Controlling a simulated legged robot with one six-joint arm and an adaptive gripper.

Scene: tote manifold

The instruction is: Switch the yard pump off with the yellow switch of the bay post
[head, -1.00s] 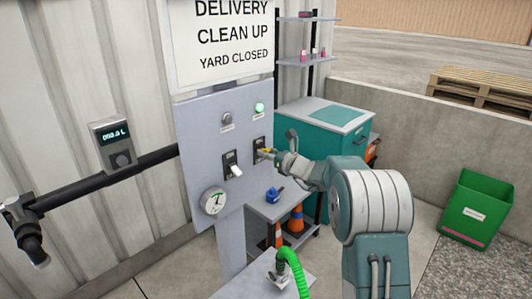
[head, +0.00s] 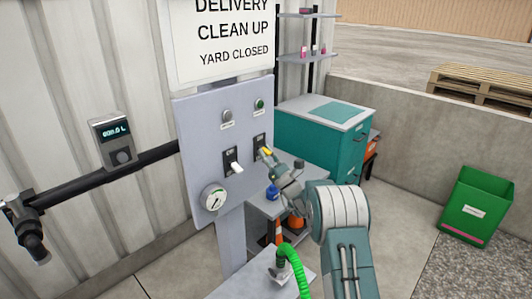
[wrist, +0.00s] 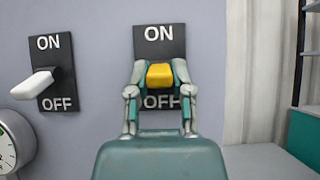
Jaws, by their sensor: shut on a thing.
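The bay post's grey panel (head: 190,122) carries two switches on black ON/OFF plates. The yellow switch (wrist: 160,76) is the right one; its lever tip shows just above the word OFF and also in the head view (head: 265,151). My gripper (wrist: 160,68) is shut on the yellow lever, one finger on each side; it also shows in the head view (head: 269,154). The fingers partly cover the plate. The lamp (head: 259,104) above the yellow switch is dark green, unlit. The left switch has a white lever (wrist: 33,85).
A round gauge (head: 213,198) sits low on the panel, left of my gripper. A grey shelf (head: 308,173) with a blue item (head: 272,192) is below right. A teal cabinet (head: 325,139) stands behind. A green hose (head: 294,261) rises in front.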

